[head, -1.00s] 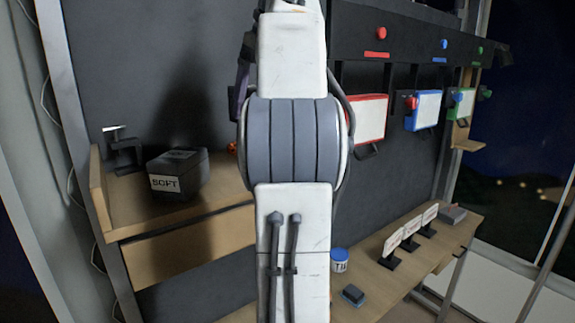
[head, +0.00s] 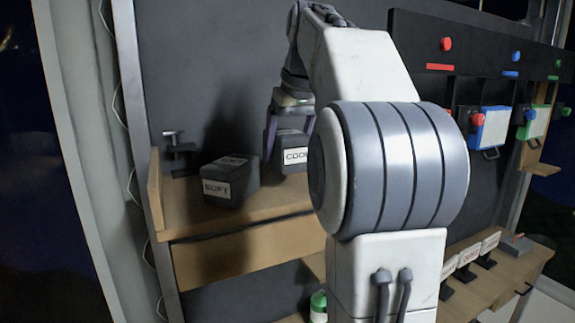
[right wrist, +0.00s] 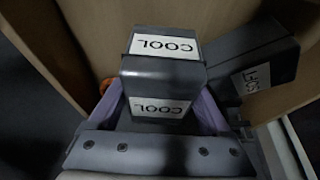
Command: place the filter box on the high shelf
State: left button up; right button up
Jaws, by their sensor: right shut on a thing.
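My right gripper (head: 290,130) is shut on a dark grey box labelled COOL (head: 291,153), with one finger on each side of it. The COOL box also shows between the purple fingers in the right wrist view (right wrist: 161,88), with labels on two faces. It is at the wooden high shelf (head: 182,212), to the right of a similar dark box labelled SOFT (head: 230,182). I cannot tell whether the COOL box touches the shelf surface. The SOFT box shows close beside it in the right wrist view (right wrist: 252,70). My left gripper is not in view.
A black clamp (head: 178,152) stands at the shelf's left end. My right arm hides the shelf's right part. A small orange thing (right wrist: 104,86) lies near the COOL box. A lower bench (head: 515,275) holds label stands and a green jar (head: 318,305). Coloured panels hang at right.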

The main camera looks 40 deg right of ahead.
aim_at(287, 166)
jog(key=shift+f, duration=1.95)
jog(key=shift+f, duration=0.15)
jog(key=o, duration=1.3)
jog(key=v, duration=1.2)
